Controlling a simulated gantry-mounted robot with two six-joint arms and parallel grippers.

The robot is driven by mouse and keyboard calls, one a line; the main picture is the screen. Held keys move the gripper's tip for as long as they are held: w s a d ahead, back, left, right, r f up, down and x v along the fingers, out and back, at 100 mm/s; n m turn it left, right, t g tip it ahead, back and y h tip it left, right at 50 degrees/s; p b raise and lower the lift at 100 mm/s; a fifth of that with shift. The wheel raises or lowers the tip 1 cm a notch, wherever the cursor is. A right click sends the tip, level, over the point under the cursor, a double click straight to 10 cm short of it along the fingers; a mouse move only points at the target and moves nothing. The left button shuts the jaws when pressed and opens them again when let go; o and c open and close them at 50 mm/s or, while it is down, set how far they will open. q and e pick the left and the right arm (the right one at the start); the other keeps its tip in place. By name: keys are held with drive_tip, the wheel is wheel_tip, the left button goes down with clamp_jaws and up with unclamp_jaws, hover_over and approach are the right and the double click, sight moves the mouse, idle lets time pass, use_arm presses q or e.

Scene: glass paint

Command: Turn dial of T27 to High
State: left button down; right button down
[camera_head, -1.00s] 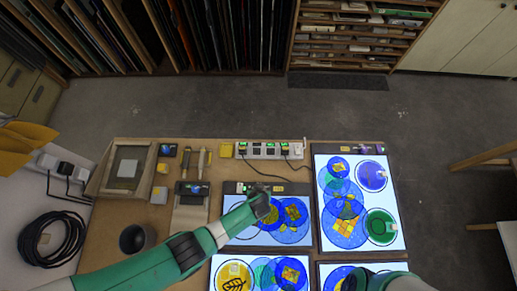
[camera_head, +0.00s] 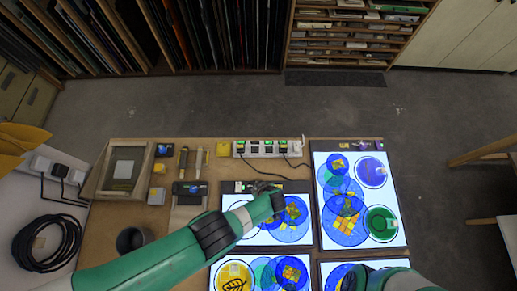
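Several lit panels with blue, yellow and green glass discs lie on the bench. The upper middle panel (camera_head: 241,240) has a dark top edge strip (camera_head: 298,187) with small fittings; the large right panel (camera_head: 323,237) has a similar strip (camera_head: 325,147). No T27 label is legible, and I cannot make out a dial or its setting. My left gripper (camera_head: 264,188) is over the top edge of the upper middle panel, covering part of the strip; its fingers are too small to judge. My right gripper (camera_head: 362,277) is low over the lower right panel (camera_head: 330,271), its fingers unclear.
A white power strip (camera_head: 266,149) with several plugs stands behind the upper middle panel, a black cable running from it. Scrapers, small blocks, a framed tray (camera_head: 124,169) and a dark cup (camera_head: 134,240) occupy the bench's left part. A coiled black cable (camera_head: 46,243) lies farther left.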

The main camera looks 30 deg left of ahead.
idle(0.3)
use_arm(q)
drive_tip(key=c, duration=0.5)
unclamp_jaws()
drive_tip(key=shift+c, duration=0.2)
drive_tip(key=p+v, duration=1)
drive_tip(key=v, duration=0.1)
drive_tip(key=shift+r+p, duration=0.35)
drive_tip(key=shift+p, duration=0.05)
